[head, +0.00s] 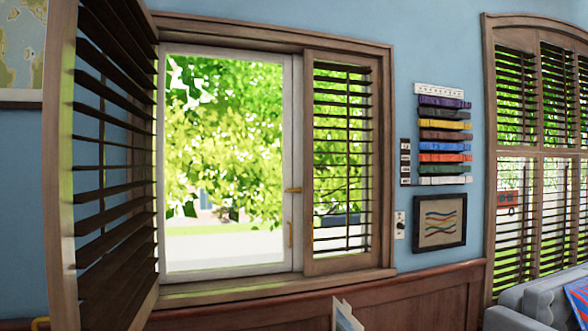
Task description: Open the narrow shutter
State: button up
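The narrow shutter (308,160), a brown wooden panel with dark slats, covers the right part of the window opening. It looks shut, lying flat in the wooden window frame (388,160). A small brass piece (293,189) shows at its left edge. A second brass handle (290,235) shows lower, on the white inner window frame. A wider slatted shutter (62,150) on the left is swung out into the room, leaving the glass beside the narrow shutter uncovered. My gripper is not in view.
Coloured strips (445,135), wall switches (399,225) and a framed picture (440,222) are on the wall right of the window. A grey sofa (530,302) stands at the lower right. A pale, blue-edged object (346,316), unclear, rises at bottom centre.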

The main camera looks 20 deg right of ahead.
aim_at(328, 265)
jog(key=i, duration=0.75)
jog(key=i+z, duration=0.15)
jog(key=i, duration=0.6)
jog(key=i+j, duration=0.2)
jog(key=i, duration=0.5)
jog(key=i+z, duration=0.2)
jog(key=z, duration=0.25)
